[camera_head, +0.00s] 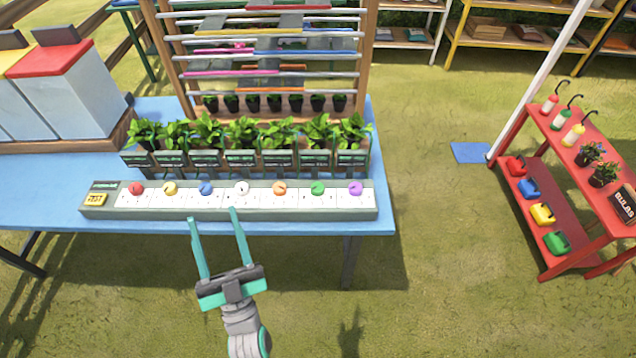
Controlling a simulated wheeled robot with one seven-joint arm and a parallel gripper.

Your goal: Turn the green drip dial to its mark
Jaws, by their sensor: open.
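The green drip dial (317,188) is a small round knob on the long grey dial panel (100,211) along the front of the blue table. It sits between the orange dial (279,188) on its left and the purple dial (355,188) on its right. Small marks show on the white plates, too small to read. My gripper (213,214) is open and empty, its two teal fingers pointing at the panel. The fingertips are at the table's front edge in the picture, below the blue dial (206,188) and white dial (242,188), left of the green dial.
Red (137,188) and yellow (170,188) dials and a yellow button (95,199) are on the panel's left. Potted plants (240,133) stand behind it, before a wooden rack (365,60). A red shelf (515,150) stands far right.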

